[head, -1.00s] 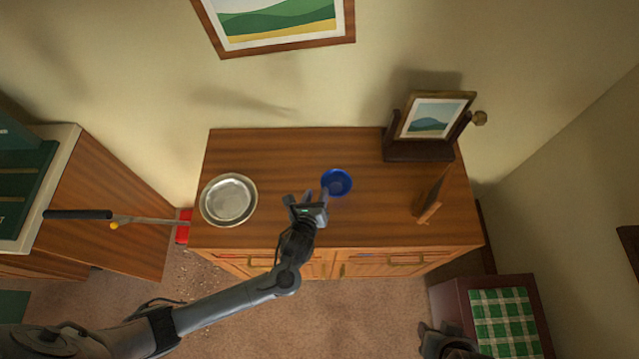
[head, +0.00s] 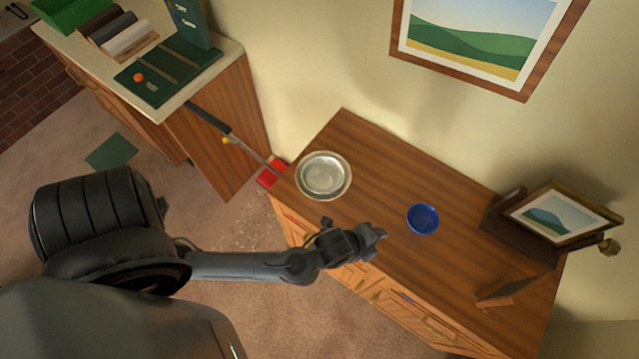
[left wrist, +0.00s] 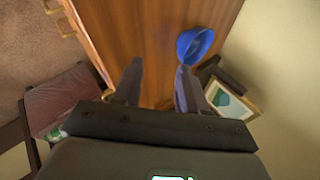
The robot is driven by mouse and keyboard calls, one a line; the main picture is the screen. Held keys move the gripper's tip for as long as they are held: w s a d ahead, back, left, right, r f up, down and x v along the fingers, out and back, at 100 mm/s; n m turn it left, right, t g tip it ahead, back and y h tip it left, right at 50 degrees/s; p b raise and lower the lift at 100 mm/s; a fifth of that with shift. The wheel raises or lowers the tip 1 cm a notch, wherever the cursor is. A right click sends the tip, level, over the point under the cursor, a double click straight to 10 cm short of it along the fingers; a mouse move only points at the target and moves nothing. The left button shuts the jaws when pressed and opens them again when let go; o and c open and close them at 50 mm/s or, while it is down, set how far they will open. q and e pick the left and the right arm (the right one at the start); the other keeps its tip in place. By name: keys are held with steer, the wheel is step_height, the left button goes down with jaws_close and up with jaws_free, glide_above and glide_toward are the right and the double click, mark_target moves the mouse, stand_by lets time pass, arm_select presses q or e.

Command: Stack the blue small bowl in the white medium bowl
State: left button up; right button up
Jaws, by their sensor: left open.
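The small blue bowl (head: 422,219) stands upright and looks empty on the wooden cabinet top. It also shows in the left wrist view (left wrist: 195,44), just beyond the tip of one finger. The white medium bowl (head: 324,175) looks pale and silvery, with a wide rim, and sits at the left end of the cabinet top. My left gripper (head: 378,236) is near the cabinet's front edge, to the left of the blue bowl. In the left wrist view its fingers (left wrist: 157,75) are apart with nothing between them. My right gripper is not seen now.
A picture frame on a dark stand (head: 550,214) and a small wooden piece (head: 510,289) are at the cabinet's right end. The cabinet top (head: 377,170) is clear between the bowls. A counter with a green rack (head: 165,75) is at left.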

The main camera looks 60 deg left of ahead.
arm_select(q)
steer(key=s+a+r+n+g, duration=0.2)
steer(key=s+a+r+n, duration=0.1)
steer(key=s+n, duration=0.3)
steer(key=shift+s+n+g, duration=0.2)
steer(key=shift+n+g, duration=0.2)
steer(key=shift+n, duration=0.7)
steer(key=s+a+n, duration=0.1)
steer(key=n, duration=0.1)
steer(key=s+a+r+n+g, duration=0.1)
steer(key=s, duration=0.1)
steer(key=s+a+r+n, duration=0.1)
steer(key=s+n, duration=0.1)
steer(key=shift+s+a+r+n+g, duration=0.1)
steer(key=shift+s+a+n+g, duration=0.1)
steer(key=shift+a+n+g, duration=0.15)
steer(key=shift+s+a+r+n+y, duration=0.2)
steer(key=shift+s+a+n+y, duration=0.1)
steer(key=shift+s+n, duration=0.05)
